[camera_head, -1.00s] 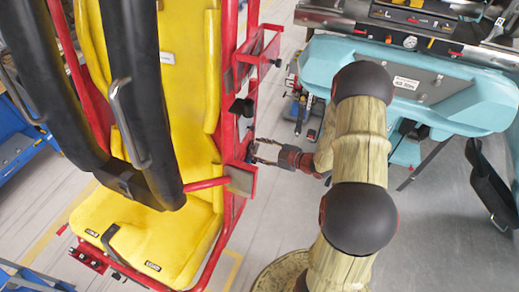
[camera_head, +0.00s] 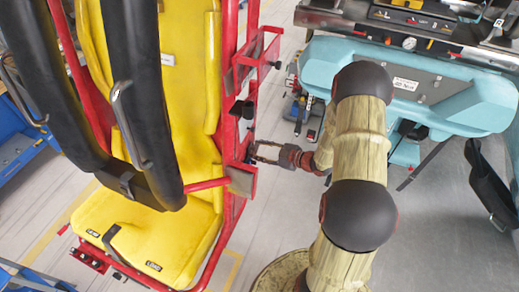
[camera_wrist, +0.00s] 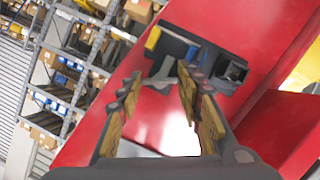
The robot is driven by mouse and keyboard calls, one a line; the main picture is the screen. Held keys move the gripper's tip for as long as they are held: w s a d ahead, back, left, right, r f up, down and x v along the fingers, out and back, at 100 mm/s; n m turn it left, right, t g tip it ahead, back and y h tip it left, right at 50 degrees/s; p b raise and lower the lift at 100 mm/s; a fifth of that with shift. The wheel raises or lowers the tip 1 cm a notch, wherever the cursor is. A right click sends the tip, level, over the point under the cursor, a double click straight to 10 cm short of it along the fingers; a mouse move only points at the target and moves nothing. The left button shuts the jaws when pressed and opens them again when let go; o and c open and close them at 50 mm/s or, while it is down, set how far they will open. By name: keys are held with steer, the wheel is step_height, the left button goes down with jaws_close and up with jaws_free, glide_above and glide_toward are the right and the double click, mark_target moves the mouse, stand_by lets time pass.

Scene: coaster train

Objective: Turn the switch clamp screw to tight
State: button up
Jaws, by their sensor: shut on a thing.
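The switch (camera_wrist: 205,58) is a small dark box with a yellow end, mounted on the red frame (camera_wrist: 262,30) in the wrist view. A grey, wing-like clamp screw (camera_wrist: 163,82) sticks out below it, between my fingertips. My gripper (camera_wrist: 160,88) is shut on this screw, with one finger on each side. The exact contact is partly hidden by the right finger. In the head view my gripper (camera_head: 256,152) reaches left to the red upright beside the yellow seat (camera_head: 178,130). The switch is small and dark there, and the screw's angle cannot be read.
A red bracket (camera_head: 243,180) juts out just below my gripper. Black padded restraints (camera_head: 135,100) hang over the seat. A light blue car body (camera_head: 440,95) stands to the right behind my arm. Shelves with boxes (camera_wrist: 75,60) are in the background. Grey floor is open below.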

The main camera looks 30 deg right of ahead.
steer(key=shift+d+r+m+g+y+p, duration=0.15)
steer(key=shift+m+g+y+p, duration=0.35)
steer(key=shift+m+p, duration=0.55)
steer(key=shift+w+m+p, duration=0.1)
steer(key=shift+m+p, duration=0.25)
steer(key=shift+p, duration=0.1)
steer(key=o, duration=0.9)
steer(key=shift+c, duration=0.2)
steer(key=v, duration=1.2)
steer(key=shift+w+d, duration=0.1)
